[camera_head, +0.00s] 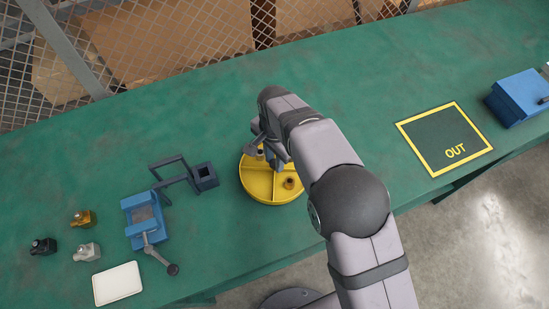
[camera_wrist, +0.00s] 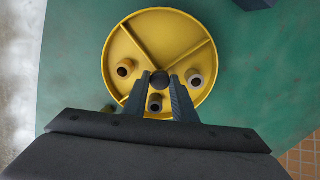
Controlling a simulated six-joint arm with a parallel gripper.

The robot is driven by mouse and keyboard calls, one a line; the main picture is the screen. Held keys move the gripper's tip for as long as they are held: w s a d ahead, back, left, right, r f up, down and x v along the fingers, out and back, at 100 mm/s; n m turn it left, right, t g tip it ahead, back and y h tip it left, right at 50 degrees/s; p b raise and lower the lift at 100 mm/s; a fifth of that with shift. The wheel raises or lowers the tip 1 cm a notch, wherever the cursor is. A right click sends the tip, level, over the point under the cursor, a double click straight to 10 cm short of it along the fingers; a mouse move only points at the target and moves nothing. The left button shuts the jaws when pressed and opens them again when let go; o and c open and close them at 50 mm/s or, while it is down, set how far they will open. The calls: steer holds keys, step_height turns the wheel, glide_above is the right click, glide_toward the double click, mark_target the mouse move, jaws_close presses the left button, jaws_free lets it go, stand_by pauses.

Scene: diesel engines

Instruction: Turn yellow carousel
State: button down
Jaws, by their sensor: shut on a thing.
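The yellow carousel (camera_head: 262,192) is a round, shallow tray with dividers, standing on the green table in the middle of the head view. The wrist view shows the carousel (camera_wrist: 158,32) from above, with small round parts in it: a brown one (camera_wrist: 124,68), a greyish one (camera_wrist: 195,79) and another one (camera_wrist: 155,103) between my fingers. My gripper (camera_wrist: 160,79) is over the carousel's centre, its fingers on either side of a dark round knob (camera_wrist: 159,78), shut on it. In the head view my gripper (camera_head: 273,152) partly hides the carousel's far side.
Left of the carousel stand a dark square socket on a bracket (camera_head: 205,177) and a blue vise (camera_head: 143,221). Small parts (camera_head: 84,219) and a white pad (camera_head: 117,284) lie farther left. A yellow-framed OUT area (camera_head: 442,135) and a blue box (camera_head: 518,97) are at right.

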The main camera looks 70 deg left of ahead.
steer(key=shift+r+m, duration=0.1)
steer(key=shift+m, duration=2.5)
steer(key=shift+a+m, duration=0.1)
steer(key=shift+m, duration=7.4)
steer(key=c, duration=1.5)
jaws_free()
steer(key=shift+o, duration=0.2)
steer(key=shift+r+b, duration=0.9)
steer(key=shift+r, duration=2.75)
